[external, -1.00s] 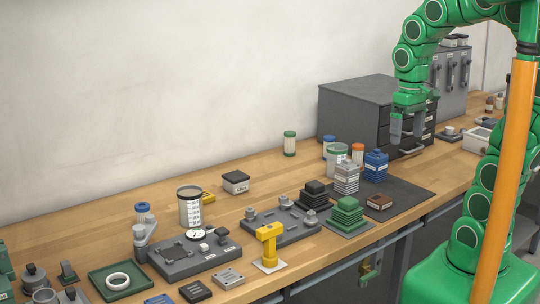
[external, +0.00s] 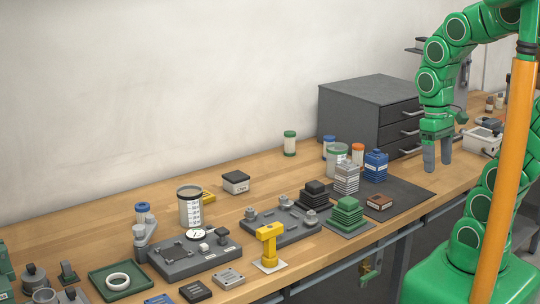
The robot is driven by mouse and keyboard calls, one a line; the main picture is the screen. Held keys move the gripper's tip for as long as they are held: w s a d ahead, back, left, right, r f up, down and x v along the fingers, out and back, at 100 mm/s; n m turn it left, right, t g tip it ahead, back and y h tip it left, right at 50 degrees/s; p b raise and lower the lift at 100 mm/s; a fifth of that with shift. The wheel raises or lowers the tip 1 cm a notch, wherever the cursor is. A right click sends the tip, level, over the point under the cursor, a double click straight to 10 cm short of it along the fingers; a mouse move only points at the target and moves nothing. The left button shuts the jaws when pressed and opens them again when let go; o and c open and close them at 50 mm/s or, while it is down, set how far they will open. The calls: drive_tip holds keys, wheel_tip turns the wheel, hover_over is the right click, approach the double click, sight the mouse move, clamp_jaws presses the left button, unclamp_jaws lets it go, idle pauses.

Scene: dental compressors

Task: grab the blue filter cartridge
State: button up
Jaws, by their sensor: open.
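The blue filter cartridge (external: 375,167) appears to be the blue, box-like piece with a pale label and a narrower top.
A dark drawer cabinet (external: 355,105) stands behind the cartridge. A black stack (external: 314,195), a green stack (external: 347,214) and a brown box (external: 379,202) are nearby. Lidded jars (external: 337,155) stand left of it. The mat's right part is bare.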

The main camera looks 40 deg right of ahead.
sight(328, 137)
drive_tip(key=w+d+f+n+h, duration=0.1)
drive_tip(key=w+d+n+h, duration=0.25)
drive_tip(key=w, duration=0.85)
drive_tip(key=w+d+f+n+g+h, duration=0.15)
drive_tip(key=w+d+n, duration=0.25)
drive_tip(key=w, duration=0.7)
drive_tip(key=w+d+n+h, duration=0.3)
drive_tip(key=w, duration=0.9)
drive_tip(key=w+f+n+t+h, duration=0.1)
drive_tip(key=w+f+n+h, duration=0.3)
drive_tip(key=w, duration=0.7)
drive_tip(key=w+f+n+t+h, duration=0.1)
drive_tip(key=w+f+n+t, duration=0.15)
drive_tip(key=w+f, duration=0.55)
drive_tip(key=shift+n+g, duration=0.3)
drive_tip(key=shift+w+d+f, duration=0.15)
drive_tip(key=shift+w+d, duration=0.3)
drive_tip(key=shift+d, duration=0.75)
drive_tip(key=shift+w+d+f, duration=0.1)
drive_tip(key=shift+w+d, duration=0.4)
drive_tip(key=shift+d, duration=0.65)
drive_tip(key=shift+w+d+f, duration=0.15)
drive_tip(key=shift+w+d, duration=0.3)
drive_tip(key=shift+d, duration=0.75)
drive_tip(key=shift+c, duration=0.5)
drive_tip(key=c, duration=1)
